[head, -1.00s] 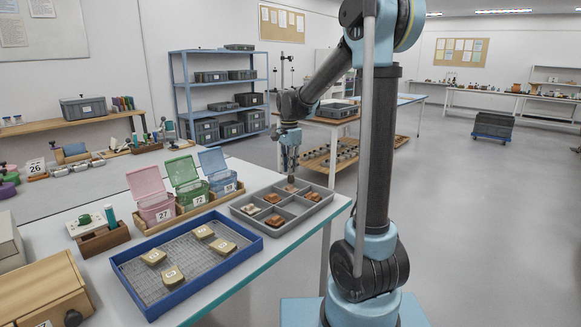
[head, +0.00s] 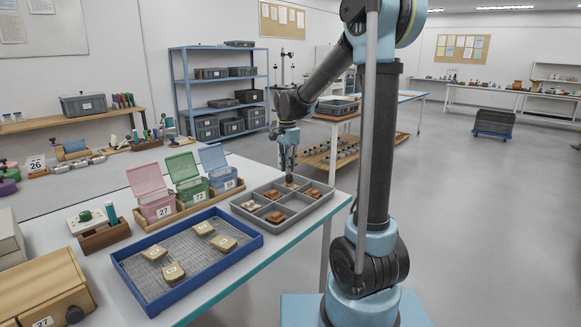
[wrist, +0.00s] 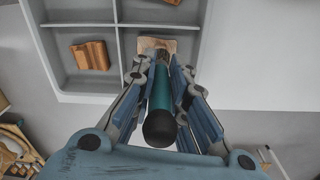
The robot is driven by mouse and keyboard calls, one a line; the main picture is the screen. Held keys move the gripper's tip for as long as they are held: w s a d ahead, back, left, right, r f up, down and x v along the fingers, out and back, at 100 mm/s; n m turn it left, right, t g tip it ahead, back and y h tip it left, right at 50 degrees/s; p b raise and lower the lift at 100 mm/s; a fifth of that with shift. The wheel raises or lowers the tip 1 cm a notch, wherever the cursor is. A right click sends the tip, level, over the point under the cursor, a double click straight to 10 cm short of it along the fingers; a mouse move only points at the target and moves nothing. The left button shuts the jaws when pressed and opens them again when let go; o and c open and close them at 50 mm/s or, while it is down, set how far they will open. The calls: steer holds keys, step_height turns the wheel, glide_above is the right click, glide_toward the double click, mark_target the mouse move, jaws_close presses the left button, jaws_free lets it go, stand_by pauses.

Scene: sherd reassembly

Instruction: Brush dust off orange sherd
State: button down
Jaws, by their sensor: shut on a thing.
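My gripper (wrist: 160,68) is shut on a brush with a teal handle (wrist: 161,95) and a dark rounded end. In the head view my gripper (head: 288,148) points down over the far part of the grey divided tray (head: 243,213), with the brush (head: 290,173) below it. The brush's lower end is at a tan-brown sherd (wrist: 147,44) in one compartment; contact cannot be told, and the brush and fingers hide part of the sherd. Another compartment holds an orange-brown sherd (wrist: 90,55). Other orange sherds (head: 313,193) and a paler one (head: 252,205) lie in the tray.
A blue-rimmed tray (head: 152,309) with a mesh floor and several tan labelled pieces stands in front. Pink (head: 158,206), green (head: 193,190) and blue (head: 222,180) open-lidded boxes stand left of the grey tray. A wooden block (head: 104,238) is further left.

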steer(key=shift+s+a, duration=0.15)
steer(key=shift+s, duration=0.05)
steer(key=shift+w+d, duration=0.6)
steer(key=shift+w, duration=0.1)
steer(key=shift+s+a+f, duration=0.1)
steer(key=shift+s+a, duration=0.5)
steer(key=shift+s, duration=0.1)
steer(key=shift+w+d, duration=0.6)
steer(key=shift+w, duration=0.1)
steer(key=shift+s+a, duration=0.6)
steer(key=shift+s, duration=0.1)
steer(key=shift+w+d, duration=0.6)
steer(key=shift+w, duration=0.1)
steer(key=shift+s+a, duration=0.6)
steer(key=shift+s, duration=0.05)
steer(key=shift+w+d, duration=0.6)
steer(key=shift+w, duration=0.05)
steer(key=shift+s+a, duration=0.6)
steer(key=shift+s, duration=0.1)
steer(key=shift+w+d, duration=0.6)
steer(key=shift+w, duration=0.1)
